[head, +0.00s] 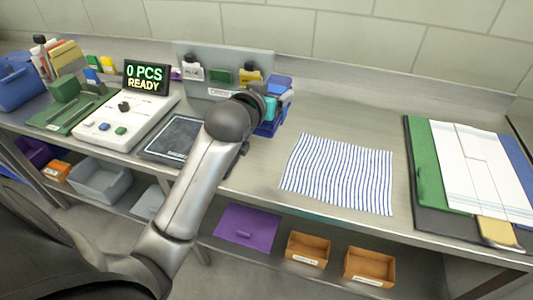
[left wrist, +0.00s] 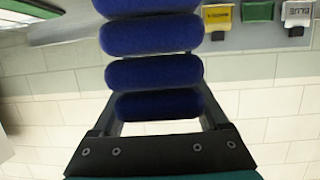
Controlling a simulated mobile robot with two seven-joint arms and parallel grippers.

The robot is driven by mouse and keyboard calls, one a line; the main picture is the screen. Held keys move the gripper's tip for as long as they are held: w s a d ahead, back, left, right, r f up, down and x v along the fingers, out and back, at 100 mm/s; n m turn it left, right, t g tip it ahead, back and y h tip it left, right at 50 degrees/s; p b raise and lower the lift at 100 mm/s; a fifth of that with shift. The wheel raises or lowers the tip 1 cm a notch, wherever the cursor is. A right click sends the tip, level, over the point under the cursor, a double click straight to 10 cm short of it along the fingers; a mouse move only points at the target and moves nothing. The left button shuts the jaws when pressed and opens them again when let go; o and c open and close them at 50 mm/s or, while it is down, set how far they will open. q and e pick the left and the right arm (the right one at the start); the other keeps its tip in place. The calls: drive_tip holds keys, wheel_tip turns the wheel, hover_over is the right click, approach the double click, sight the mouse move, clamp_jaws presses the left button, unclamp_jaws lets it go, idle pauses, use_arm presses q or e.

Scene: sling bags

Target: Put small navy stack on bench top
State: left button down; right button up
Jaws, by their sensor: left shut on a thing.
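The navy stack, several rounded blue layers (left wrist: 153,72), fills the middle of the left wrist view between the fingers of my left gripper (left wrist: 155,100). In the head view, blue layers of it (head: 268,127) show beside and below my left gripper (head: 274,106), partly hidden by my wrist. My left gripper is shut on the stack. The bench top (head: 260,178) lies below it; I cannot tell whether the stack touches it. My right gripper is not in view.
A striped cloth (head: 338,173) lies right of my arm. A counting scale (head: 125,120) reading "0 PCS READY" and a dark tray (head: 172,138) are left. A grey upright panel (head: 225,68) stands behind. Folded green and white cloths (head: 470,170) lie far right. Bins (head: 308,250) sit below.

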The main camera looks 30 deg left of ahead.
use_arm(q)
drive_tip(key=a+r, duration=0.1)
drive_tip(key=w+a+r, duration=0.1)
drive_tip(key=a, duration=0.1)
drive_tip(key=shift+w+a+r, duration=0.1)
drive_tip(key=shift+w+r, duration=0.15)
drive_tip(key=shift+r, duration=0.15)
wheel_tip(320, 180, down, 20)
drive_tip(key=b, duration=0.4)
drive_tip(key=shift+w+a+r+b, duration=0.1)
drive_tip(key=shift+a+r+b, duration=0.05)
drive_tip(key=shift+b, duration=0.15)
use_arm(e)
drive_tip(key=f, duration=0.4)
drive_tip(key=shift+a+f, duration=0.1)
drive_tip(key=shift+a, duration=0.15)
use_arm(q)
unclamp_jaws()
drive_tip(key=shift+f+n, duration=0.2)
drive_tip(key=shift+n, duration=0.1)
drive_tip(key=shift+r, duration=0.2)
drive_tip(key=p+v, duration=0.2)
drive_tip(key=v, duration=1)
drive_tip(key=shift+d, duration=0.2)
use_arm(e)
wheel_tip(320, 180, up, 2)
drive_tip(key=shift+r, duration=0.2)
